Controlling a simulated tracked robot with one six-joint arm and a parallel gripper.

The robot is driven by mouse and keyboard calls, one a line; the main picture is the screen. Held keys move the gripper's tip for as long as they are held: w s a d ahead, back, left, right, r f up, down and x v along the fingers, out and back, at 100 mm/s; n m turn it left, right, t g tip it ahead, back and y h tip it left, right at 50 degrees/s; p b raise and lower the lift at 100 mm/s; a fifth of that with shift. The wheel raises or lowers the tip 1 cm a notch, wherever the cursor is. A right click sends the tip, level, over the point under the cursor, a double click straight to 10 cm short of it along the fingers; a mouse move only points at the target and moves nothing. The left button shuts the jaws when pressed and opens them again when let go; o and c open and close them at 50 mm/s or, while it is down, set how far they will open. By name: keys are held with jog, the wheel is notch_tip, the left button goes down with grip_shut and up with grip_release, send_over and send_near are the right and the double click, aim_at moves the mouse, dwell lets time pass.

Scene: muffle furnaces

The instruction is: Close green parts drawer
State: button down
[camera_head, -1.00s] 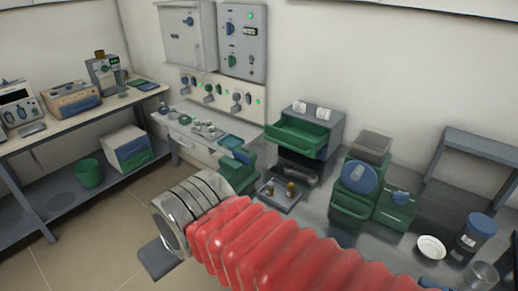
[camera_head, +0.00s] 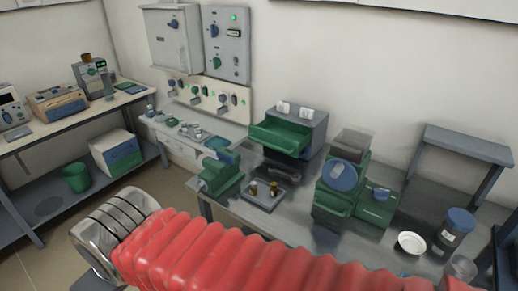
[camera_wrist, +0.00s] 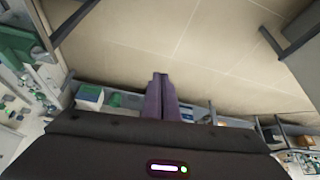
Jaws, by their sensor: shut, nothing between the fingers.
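The green parts drawer (camera_head: 278,139) is pulled open from the upper part of a grey cabinet (camera_head: 309,125) on the metal bench, in the head view. Its tray looks empty from here. My gripper (camera_wrist: 160,78) shows in the wrist view with its two purple fingers together and nothing between them. It points over the floor, well away from the drawer. In the head view my red-sleeved arm crosses the foreground, and the gripper itself is not seen there.
A green machine with a blue disc (camera_head: 340,176) stands right of the cabinet. A small tray (camera_head: 264,198) with brass pieces lies in front. A green device (camera_head: 219,173) sits at the bench's left end. A white dish (camera_head: 411,243) and a blue-lidded jar (camera_head: 454,230) are at right.

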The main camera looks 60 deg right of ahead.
jog(key=w+d+f+n+g+h, duration=0.2)
jog(key=d+f+n+h, duration=0.2)
jog(key=d, duration=1.4)
jog(key=w+d+f+n+g+h, duration=0.3)
jog(key=d+n+h, duration=0.3)
jog(key=d, duration=1.3)
jog(key=w+d+f+n+g+h, duration=0.3)
jog(key=d+f+n+h, duration=0.1)
jog(key=d, duration=1.4)
jog(key=shift+d+f+n+h, duration=0.4)
jog(key=shift+n+h, duration=0.4)
jog(key=shift+n, duration=0.3)
jog(key=shift+d, duration=0.1)
jog(key=x, duration=1.3)
jog(key=shift+d, duration=0.4)
jog(key=shift+f, duration=0.1)
